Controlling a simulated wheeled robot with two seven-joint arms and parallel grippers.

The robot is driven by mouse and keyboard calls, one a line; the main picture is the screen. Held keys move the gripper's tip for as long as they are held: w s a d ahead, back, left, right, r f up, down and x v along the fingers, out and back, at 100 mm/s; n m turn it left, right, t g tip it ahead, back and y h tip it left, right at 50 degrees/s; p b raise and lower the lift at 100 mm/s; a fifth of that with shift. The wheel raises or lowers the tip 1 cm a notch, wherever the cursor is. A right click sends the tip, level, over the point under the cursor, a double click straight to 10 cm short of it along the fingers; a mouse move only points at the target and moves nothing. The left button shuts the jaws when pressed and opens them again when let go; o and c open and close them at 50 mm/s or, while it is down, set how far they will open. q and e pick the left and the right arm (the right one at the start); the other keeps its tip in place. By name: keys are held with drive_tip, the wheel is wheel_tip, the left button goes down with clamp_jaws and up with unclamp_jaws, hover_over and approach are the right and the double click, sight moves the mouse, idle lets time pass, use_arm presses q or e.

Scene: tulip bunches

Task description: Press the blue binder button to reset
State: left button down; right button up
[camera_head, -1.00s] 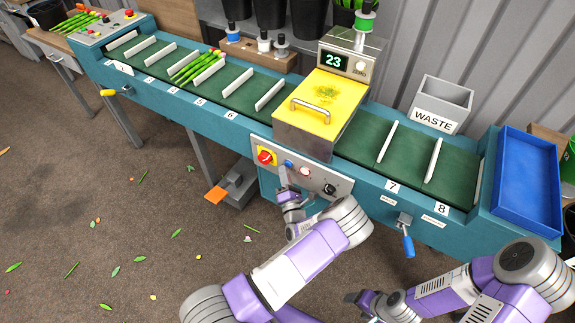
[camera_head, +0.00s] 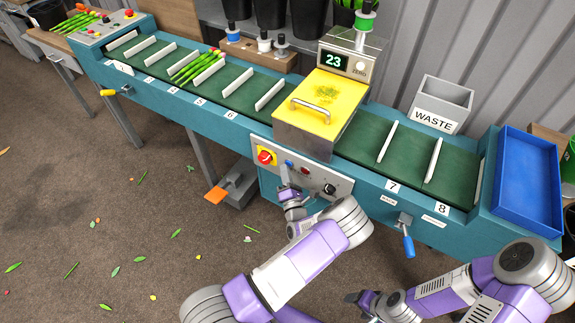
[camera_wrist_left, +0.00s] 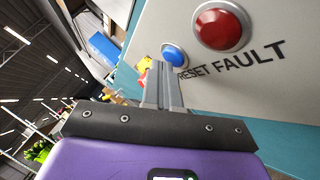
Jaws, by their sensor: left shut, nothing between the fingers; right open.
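The blue button (camera_head: 289,163) is on the grey control panel on the front of the teal machine, above the word RESET. In the left wrist view the blue button (camera_wrist_left: 171,52) is partly covered by the fingertips. My left gripper (camera_head: 284,172) is shut and empty, its fingertips at the button's face, seemingly touching it. The fingers (camera_wrist_left: 173,62) also show in the left wrist view. Beside the button is a red lamp (camera_wrist_left: 222,26) marked FAULT, now dark. My right gripper (camera_head: 358,298) is open, low in front of the machine and away from the panel.
A red knob on a yellow plate (camera_head: 265,157) is left of the button and a black switch (camera_head: 329,188) is to the right. A blue-handled lever (camera_head: 407,240) sticks out further right. A yellow cover (camera_head: 325,98) stands above the panel. The floor in front has scattered leaves.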

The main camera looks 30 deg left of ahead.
use_arm(q)
drive_tip(key=shift+s, duration=0.1)
idle(0.3)
drive_tip(key=shift+s+p, duration=0.5)
drive_tip(key=shift+s, duration=0.2)
drive_tip(key=shift+s+a+p, duration=0.15)
drive_tip(key=shift+s+p, duration=0.4)
drive_tip(key=shift+s, duration=0.7)
drive_tip(key=shift+s+a+p, duration=0.1)
drive_tip(key=shift+s+p, duration=0.45)
drive_tip(key=shift+s, duration=0.7)
